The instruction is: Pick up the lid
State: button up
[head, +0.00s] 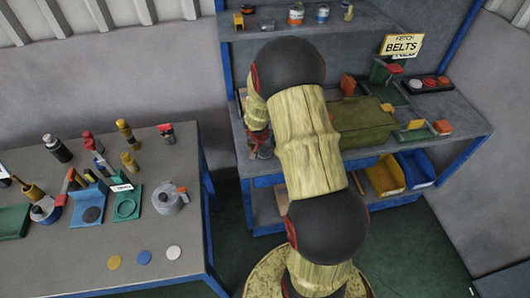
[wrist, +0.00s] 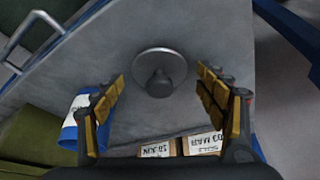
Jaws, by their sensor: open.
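The lid (wrist: 149,58) is a thin, round grey disc with a dark knob (wrist: 160,84) in its middle. It lies on a grey surface in the wrist view. My gripper (wrist: 161,78) is open, with its yellow-padded fingers to the left and right of the knob in the picture. Nothing is held between them. I cannot tell how far above the lid the fingers are. In the head view my arm covers the middle of the shelf unit, and I cannot make out the lid there.
An olive-green case (head: 362,122) sits on the shelf (head: 455,110), right of my arm. In the wrist view, a blue-and-white item (wrist: 73,122) is near the left finger and labelled boxes (wrist: 202,142) are below. A cluttered table (head: 60,262) stands at left.

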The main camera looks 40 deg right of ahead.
jog(key=c, duration=0.3)
jog(key=c, duration=1.1)
jog(key=shift+r, duration=0.1)
